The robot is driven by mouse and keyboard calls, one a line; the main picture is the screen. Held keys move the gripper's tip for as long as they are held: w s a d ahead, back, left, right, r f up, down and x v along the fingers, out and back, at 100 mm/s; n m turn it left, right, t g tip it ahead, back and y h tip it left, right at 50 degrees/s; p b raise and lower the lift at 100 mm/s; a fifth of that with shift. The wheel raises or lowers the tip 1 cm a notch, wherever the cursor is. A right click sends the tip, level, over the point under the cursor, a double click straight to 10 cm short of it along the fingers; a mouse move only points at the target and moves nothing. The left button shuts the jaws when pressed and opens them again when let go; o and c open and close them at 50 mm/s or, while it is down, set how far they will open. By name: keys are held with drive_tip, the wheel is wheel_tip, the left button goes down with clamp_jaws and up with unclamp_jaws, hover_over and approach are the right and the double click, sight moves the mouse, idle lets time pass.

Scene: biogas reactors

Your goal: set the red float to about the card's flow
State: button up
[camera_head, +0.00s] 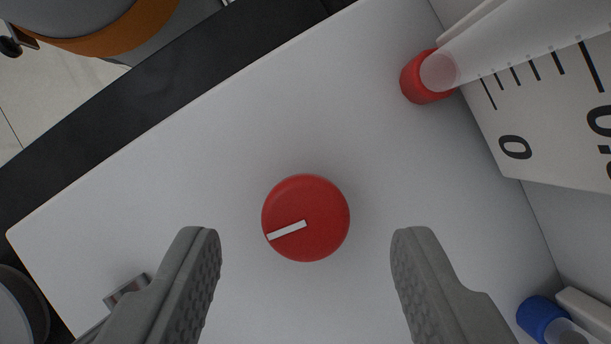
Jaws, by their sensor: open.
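A round red knob (318,205) with a white pointer line sits on a white panel, near the middle of the view. Its pointer runs from the centre to the left and slightly down. My gripper (305,250) is open, one finger on each side of the knob and apart from it. A clear flow tube (515,52) with a red end fitting (418,80) is at the upper right. A scale plate (560,135) with black ticks and a "0" lies beside it; it is cut off by the frame edge. I see neither the red float nor the card.
The white panel (200,150) is clear around the knob. A blue fitting (538,316) is at the lower right. A small metal part (126,288) lies at the lower left. A dark edge (110,130) borders the panel, with a grey and orange round object (120,35) beyond.

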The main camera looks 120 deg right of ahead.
drive_tip(key=shift+x, duration=1.05)
drive_tip(key=c, duration=1)
drive_tip(key=shift+o, duration=0.2)
drive_tip(key=shift+m, duration=0.6)
drive_tip(key=o, duration=1)
drive_tip(key=shift+c, duration=0.2)
drive_tip(key=shift+r, duration=0.1)
